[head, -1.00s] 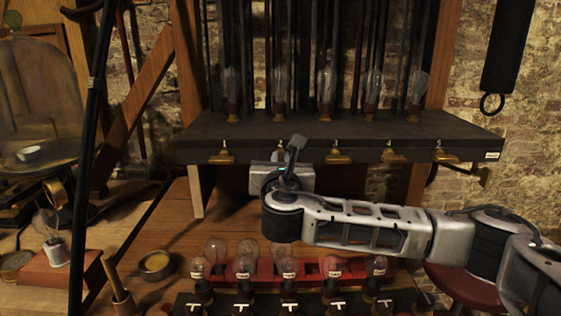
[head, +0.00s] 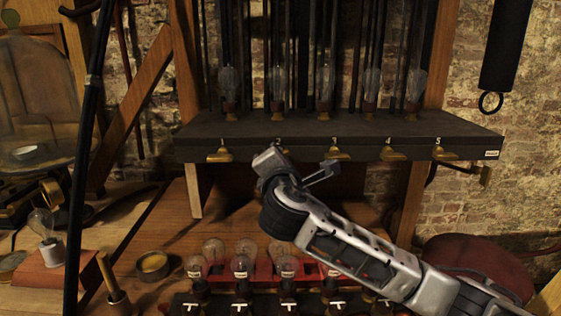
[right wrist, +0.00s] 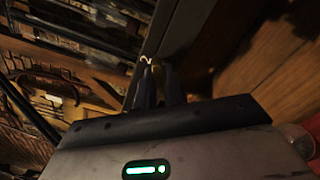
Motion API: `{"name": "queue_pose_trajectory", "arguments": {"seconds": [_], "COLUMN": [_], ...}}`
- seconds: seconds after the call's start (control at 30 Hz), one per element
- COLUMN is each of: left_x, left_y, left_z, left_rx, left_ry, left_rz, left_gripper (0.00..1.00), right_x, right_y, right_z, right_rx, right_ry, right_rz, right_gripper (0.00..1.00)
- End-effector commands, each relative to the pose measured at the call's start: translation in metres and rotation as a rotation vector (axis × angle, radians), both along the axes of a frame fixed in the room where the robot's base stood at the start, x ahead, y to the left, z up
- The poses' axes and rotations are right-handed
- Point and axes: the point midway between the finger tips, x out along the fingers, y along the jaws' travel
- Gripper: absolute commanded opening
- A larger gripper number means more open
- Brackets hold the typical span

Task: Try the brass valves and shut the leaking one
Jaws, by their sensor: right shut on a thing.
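Several brass valves line the front edge of a dark shelf (head: 310,128), under labels 1 to 5. Valve 1 (head: 218,155), valve 3 (head: 335,154), valve 4 (head: 391,154) and valve 5 (head: 441,154) show in the head view. Valve 2 is mostly hidden by my right gripper (head: 277,151), which is shut on it. I cannot see which valve leaks. My left gripper is not in view.
A brass dish (head: 153,265) and a red stool (head: 475,262) are at either side.

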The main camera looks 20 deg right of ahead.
Motion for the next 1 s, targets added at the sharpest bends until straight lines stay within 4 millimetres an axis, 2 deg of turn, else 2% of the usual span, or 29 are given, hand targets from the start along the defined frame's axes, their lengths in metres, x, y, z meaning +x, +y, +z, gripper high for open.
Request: {"name": "queue_pose_trajectory", "arguments": {"seconds": [0.5,1.0], "left_x": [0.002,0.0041], "left_y": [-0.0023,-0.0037], "left_z": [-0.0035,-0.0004], "left_rx": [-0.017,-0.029], "left_ry": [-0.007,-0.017], "left_rz": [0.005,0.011], "left_gripper": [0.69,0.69], "right_x": [-0.0005,-0.0004], "right_y": [-0.0009,-0.0012], "right_z": [-0.0037,-0.0038], "right_rx": [0.434,0.614], "right_ry": [-0.121,-0.175], "right_rz": [-0.002,-0.002], "right_gripper": [0.0,0.0]}}
